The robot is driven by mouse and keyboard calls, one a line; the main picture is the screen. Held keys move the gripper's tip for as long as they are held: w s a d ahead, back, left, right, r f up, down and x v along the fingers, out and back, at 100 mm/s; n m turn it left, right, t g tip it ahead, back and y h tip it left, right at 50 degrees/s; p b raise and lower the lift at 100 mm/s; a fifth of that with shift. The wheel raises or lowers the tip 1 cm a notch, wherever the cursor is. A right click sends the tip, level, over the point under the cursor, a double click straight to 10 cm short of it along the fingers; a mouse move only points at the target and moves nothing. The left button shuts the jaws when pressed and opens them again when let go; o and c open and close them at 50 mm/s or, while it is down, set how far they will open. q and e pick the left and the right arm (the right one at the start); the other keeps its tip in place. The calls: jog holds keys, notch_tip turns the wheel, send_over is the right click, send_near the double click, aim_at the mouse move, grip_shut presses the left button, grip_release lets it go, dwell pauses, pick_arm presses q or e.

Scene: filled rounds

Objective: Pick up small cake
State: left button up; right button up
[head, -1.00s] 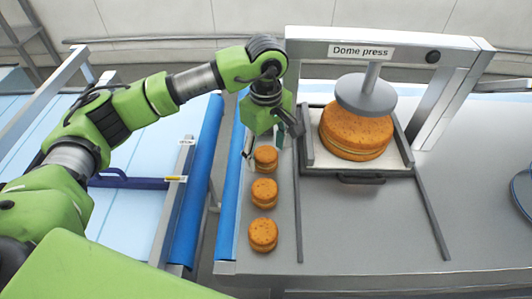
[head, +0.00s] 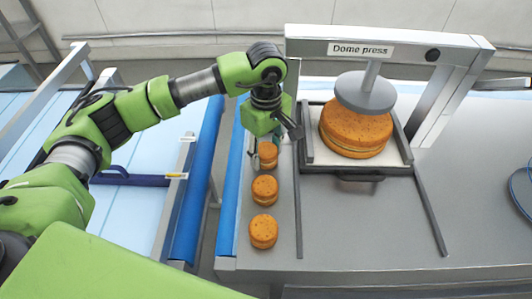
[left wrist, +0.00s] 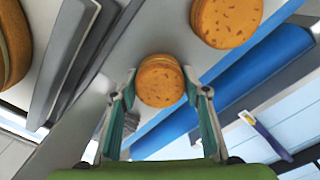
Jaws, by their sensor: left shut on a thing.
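Several small round orange-brown cakes stand in a row along the left of the grey table. My left gripper (head: 267,143) is shut on the farthest small cake (head: 268,156). In the left wrist view this held cake (left wrist: 160,82) sits between the two fingers (left wrist: 161,92), its speckled top showing. The middle small cake (head: 264,189) and the nearest small cake (head: 263,231) stand free in front of it. One free small cake also shows at the top of the left wrist view (left wrist: 228,18). My right gripper is in neither view.
A dome press (head: 366,94) with a large cake (head: 354,133) on its tray stands just right of my left gripper. Dark rails (head: 431,215) run along the table. A blue-edged conveyor (head: 198,190) lies left across a gap. The table's front right is clear.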

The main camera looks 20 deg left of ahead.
pick_arm(q)
jog(key=shift+r, duration=0.35)
jog(key=s+a+r+b, duration=0.1)
jog(key=s+r+b, duration=0.5)
jog(key=s+r, duration=0.6)
jog(key=shift+s+a, duration=0.25)
jog(key=shift+s, duration=0.7)
